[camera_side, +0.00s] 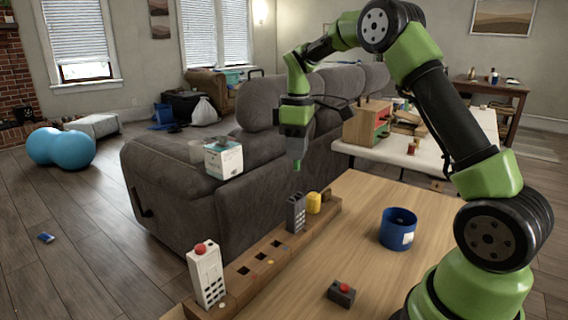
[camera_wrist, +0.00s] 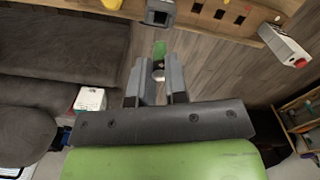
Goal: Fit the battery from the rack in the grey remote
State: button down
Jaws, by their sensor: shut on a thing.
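My gripper (camera_side: 296,150) is shut on a small green battery (camera_side: 297,165), which hangs below the fingertips in the side view. In the wrist view the green battery (camera_wrist: 159,49) shows between the fingers. The grey remote (camera_side: 296,213) stands upright in the wooden rack (camera_side: 238,291), below the battery and apart from it. In the wrist view the grey remote (camera_wrist: 160,12) shows a dark opening in its top, just beyond the battery. The rack has several square holes, some with small coloured marks.
A white remote with a red top (camera_side: 206,276) stands at the rack's near end. A yellow cylinder (camera_side: 314,203) is beside the grey remote. A blue container (camera_side: 397,229) and a small red-button box (camera_side: 341,293) stand on the table. The sofa (camera_side: 205,200) is close behind the rack.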

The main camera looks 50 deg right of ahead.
aim_at(296, 170)
jog(key=shift+f, duration=3.25)
jog(key=shift+f, duration=1.35)
jog(key=c, duration=1.1)
grip_release()
jog(key=shift+o, duration=0.2)
jog(key=shift+r, duration=0.1)
